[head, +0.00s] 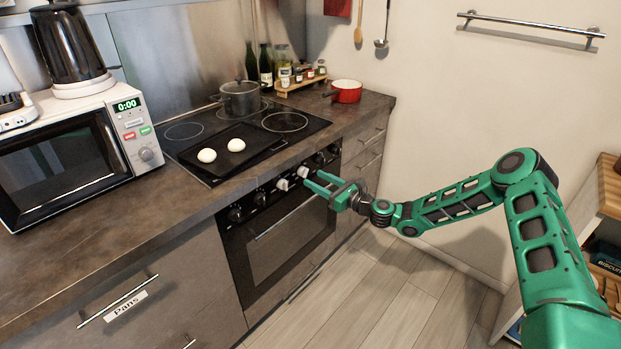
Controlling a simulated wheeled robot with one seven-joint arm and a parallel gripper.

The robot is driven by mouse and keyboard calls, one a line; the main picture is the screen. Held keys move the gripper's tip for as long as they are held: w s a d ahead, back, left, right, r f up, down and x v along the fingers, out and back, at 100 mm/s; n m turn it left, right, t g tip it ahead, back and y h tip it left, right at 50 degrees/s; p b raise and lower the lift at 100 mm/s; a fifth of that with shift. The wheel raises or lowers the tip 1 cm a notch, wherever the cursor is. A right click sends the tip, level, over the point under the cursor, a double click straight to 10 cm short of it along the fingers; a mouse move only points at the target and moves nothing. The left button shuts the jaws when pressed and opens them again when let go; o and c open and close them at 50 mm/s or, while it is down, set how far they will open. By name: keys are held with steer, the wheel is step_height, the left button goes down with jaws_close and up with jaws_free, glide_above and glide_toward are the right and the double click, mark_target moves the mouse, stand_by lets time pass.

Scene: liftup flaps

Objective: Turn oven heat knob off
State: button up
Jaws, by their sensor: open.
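The oven (277,237) is built in under the counter, with a dark glass door and a long handle. Its control panel has a row of knobs: black ones at the left (236,214) and right, and two light ones in the middle. One light knob (282,184) shows clearly; the other (303,172) is just beyond my gripper's fingertips. My green gripper (316,183) is open, in front of the panel, with its fingers pointing left toward the light knobs. I cannot tell whether it touches a knob. Knob markings are too small to read.
The hob (205,122) carries a dark tray (222,152) with two white round items and a grey pot (240,98). A red pan (346,91) stands at the counter's right end. A microwave (62,160) is at left. Open floor (365,290) lies before the oven.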

mark_target(304, 172)
steer(key=x, duration=0.4)
steer(key=shift+w+a, duration=0.15)
steer(key=shift+w, duration=0.05)
